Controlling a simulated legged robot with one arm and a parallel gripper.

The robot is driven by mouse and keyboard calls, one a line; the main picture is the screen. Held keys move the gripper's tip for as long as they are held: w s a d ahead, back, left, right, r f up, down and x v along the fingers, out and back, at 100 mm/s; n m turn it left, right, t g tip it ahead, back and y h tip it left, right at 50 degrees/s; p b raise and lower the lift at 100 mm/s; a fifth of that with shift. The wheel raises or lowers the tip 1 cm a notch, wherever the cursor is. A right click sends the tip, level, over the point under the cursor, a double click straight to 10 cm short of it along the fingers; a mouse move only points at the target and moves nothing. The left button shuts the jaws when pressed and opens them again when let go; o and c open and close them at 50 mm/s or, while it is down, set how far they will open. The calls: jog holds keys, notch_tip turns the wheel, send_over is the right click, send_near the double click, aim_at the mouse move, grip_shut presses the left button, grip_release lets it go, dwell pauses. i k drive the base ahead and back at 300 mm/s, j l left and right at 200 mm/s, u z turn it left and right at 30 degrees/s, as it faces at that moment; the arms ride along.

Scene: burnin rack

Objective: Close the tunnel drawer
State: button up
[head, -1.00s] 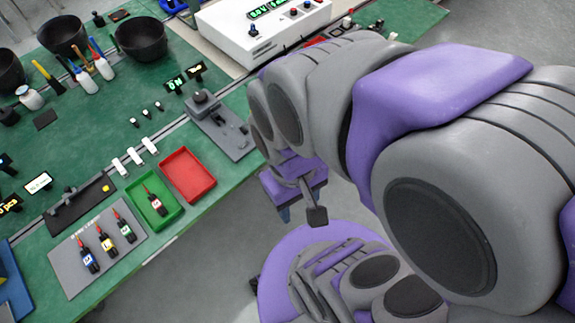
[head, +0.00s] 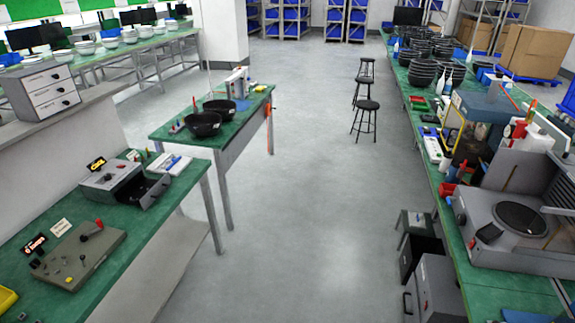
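A grey box (head: 108,182) with a dark display (head: 96,163) behind it sits on the green bench at the left. A dark drawer (head: 150,191) sticks out of its right side, open, with its front face toward the aisle. The display text is too small to read surely. I cannot confirm from a label that this is the tunnel drawer. My gripper and arm are not in view.
A grey control panel with a red-topped lever (head: 80,256) sits nearer on the same bench. A small three-drawer cabinet (head: 45,92) stands behind. Another green table (head: 215,130) holds black bowls. The grey floor aisle (head: 310,200) is clear; stools stand farther back.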

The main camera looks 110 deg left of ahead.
aim_at(143, 192)
jog(key=u, duration=4.5)
jog(key=i+j+z, duration=0.45)
jog(key=i+j, duration=0.25)
jog(key=i, duration=0.4)
jog(key=i+j+z, duration=0.5)
jog(key=i+j, duration=0.5)
jog(key=j, duration=0.1)
